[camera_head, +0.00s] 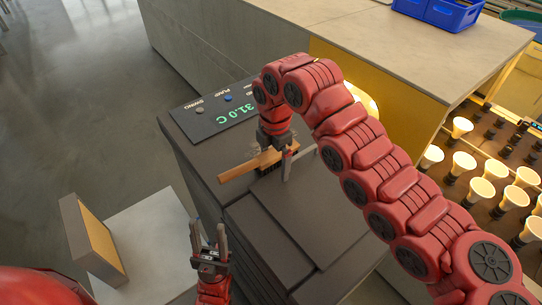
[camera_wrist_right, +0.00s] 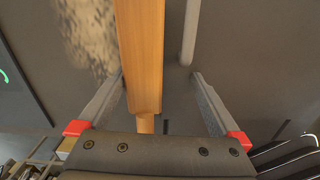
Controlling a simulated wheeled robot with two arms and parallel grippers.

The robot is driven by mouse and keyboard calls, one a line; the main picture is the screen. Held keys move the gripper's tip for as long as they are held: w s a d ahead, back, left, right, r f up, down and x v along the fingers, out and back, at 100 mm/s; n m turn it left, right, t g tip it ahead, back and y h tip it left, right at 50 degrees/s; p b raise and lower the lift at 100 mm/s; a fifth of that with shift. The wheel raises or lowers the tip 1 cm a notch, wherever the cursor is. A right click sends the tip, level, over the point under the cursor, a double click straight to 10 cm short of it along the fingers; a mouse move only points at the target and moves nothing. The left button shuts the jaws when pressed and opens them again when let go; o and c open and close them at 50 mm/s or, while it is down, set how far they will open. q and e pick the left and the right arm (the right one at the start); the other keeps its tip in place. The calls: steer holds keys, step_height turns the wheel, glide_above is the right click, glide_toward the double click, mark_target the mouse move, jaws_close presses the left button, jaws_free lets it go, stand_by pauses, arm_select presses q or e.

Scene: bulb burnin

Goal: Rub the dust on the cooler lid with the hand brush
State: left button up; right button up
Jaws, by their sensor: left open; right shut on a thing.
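The hand brush (camera_head: 240,170), with a wooden handle and dark bristles, is in my right gripper (camera_head: 275,145) over the cooler lid (camera_head: 300,220). The right wrist view shows the brush's wood (camera_wrist_right: 142,55) between the fingers of my right gripper (camera_wrist_right: 158,78). A pale, mottled dust patch (camera_wrist_right: 88,35) lies on the dark lid just left of the wood there. I cannot tell whether the bristles touch the lid. My left gripper (camera_head: 208,235) is open and empty, in front of the cooler.
A grey bar handle (camera_head: 289,163) stands on the lid beside the brush; it also shows in the wrist view (camera_wrist_right: 190,30). Lit bulbs (camera_head: 482,188) stand in a rack at right. A pale stand (camera_head: 150,235) is at lower left.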

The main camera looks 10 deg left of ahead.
mark_target(261, 155)
steer(key=shift+s+f+g, duration=0.3)
steer(key=shift+s+f, duration=0.15)
steer(key=shift+s, duration=0.3)
steer(key=shift+a, duration=0.15)
steer(key=a+p, duration=0.1)
steer(key=w+a+p, duration=0.1)
steer(key=shift+w+r+p, duration=0.25)
steer(key=shift+p, duration=0.15)
jaws_close()
steer(key=shift+a+r, duration=0.1)
steer(key=shift+r, duration=0.1)
steer(key=shift+w+a+r+p, duration=0.15)
steer(key=shift+w+a+p, duration=0.3)
steer(key=shift+a+p, duration=0.1)
steer(key=shift+w+a, duration=0.6)
steer(key=shift+w, duration=0.1)
steer(key=shift+w+a, duration=0.15)
steer(key=shift+w, duration=0.25)
steer(key=shift+r, duration=0.1)
